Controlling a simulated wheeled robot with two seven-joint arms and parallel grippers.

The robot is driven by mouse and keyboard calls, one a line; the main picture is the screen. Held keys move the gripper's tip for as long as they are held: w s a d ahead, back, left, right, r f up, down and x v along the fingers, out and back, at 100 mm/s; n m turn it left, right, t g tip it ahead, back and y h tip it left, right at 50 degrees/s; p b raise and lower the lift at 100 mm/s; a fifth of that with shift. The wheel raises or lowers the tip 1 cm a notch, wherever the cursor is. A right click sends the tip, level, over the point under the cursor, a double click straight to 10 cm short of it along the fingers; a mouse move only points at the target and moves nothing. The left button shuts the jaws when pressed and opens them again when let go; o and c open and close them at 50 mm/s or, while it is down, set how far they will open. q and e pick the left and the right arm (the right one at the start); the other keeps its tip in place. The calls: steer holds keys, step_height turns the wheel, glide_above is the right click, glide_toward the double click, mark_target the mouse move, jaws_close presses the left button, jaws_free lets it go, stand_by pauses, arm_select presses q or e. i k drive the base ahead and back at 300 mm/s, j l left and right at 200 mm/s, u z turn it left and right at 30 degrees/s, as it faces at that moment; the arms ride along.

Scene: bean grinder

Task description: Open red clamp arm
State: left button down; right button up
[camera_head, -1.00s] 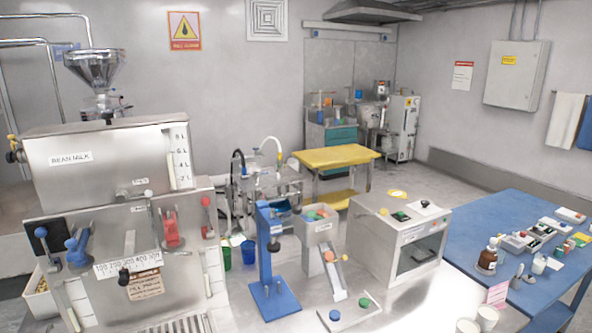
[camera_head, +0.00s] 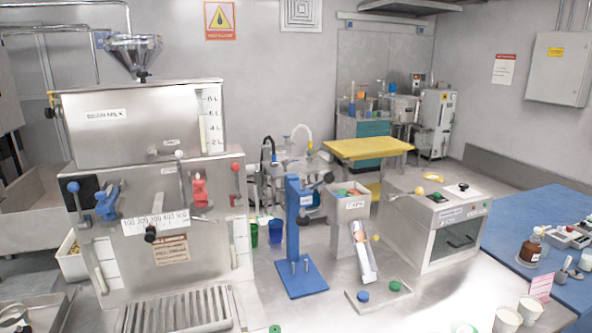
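The red clamp arm (camera_head: 199,191) is on the right part of the steel bean-milk machine's front panel (camera_head: 160,212). It stands roughly upright against the panel, just above the right end of the number scale (camera_head: 156,222). I cannot tell from here how far it is swung open. A blue clamp (camera_head: 107,203) sits on the left part of the same panel. A red-knobbed lever (camera_head: 235,170) is just right of the red clamp. Neither of my grippers can be made out in the head view, and nothing touches the red clamp.
A slotted drip tray (camera_head: 178,312) projects below the machine. A blue stand (camera_head: 294,235), a steel bin (camera_head: 349,208) and a steel box oven (camera_head: 436,225) stand to the right. Paper cups (camera_head: 507,320) are near the front right. A blue table (camera_head: 535,215) is at far right.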

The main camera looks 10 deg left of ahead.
mark_target(199, 187)
steer(key=l+u, duration=0.25)
steer(key=u, duration=0.15)
steer(key=i+l+u, duration=0.1)
steer(key=l+u, duration=0.5)
steer(key=u, duration=0.25)
